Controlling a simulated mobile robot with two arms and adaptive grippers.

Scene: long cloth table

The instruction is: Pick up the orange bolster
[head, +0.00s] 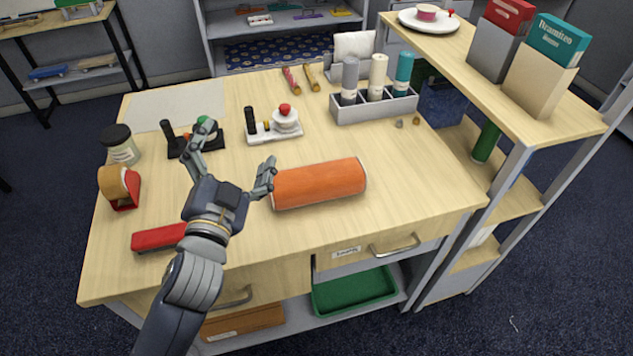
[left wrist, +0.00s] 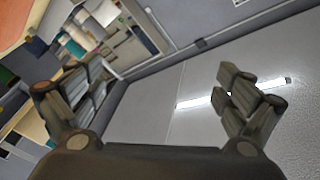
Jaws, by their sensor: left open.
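The orange bolster (head: 320,184) is a thick cylinder lying on its side on the pale wooden table, right of the middle in the head view. My left gripper (head: 232,165) is open and empty, its fingers spread wide. It shows to the left of the bolster, with its right finger close to the bolster's left end; whether they touch I cannot tell. In the left wrist view the open fingers (left wrist: 158,105) have nothing between them, and the bolster cannot be made out there. My right gripper is not in view.
A red stapler-like object (head: 158,238) lies at the front left, near a tape dispenser (head: 120,187) and a dark-lidded jar (head: 121,146). A wooden shelf (head: 505,100) rises on the right. Tabletop in front of the bolster is clear.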

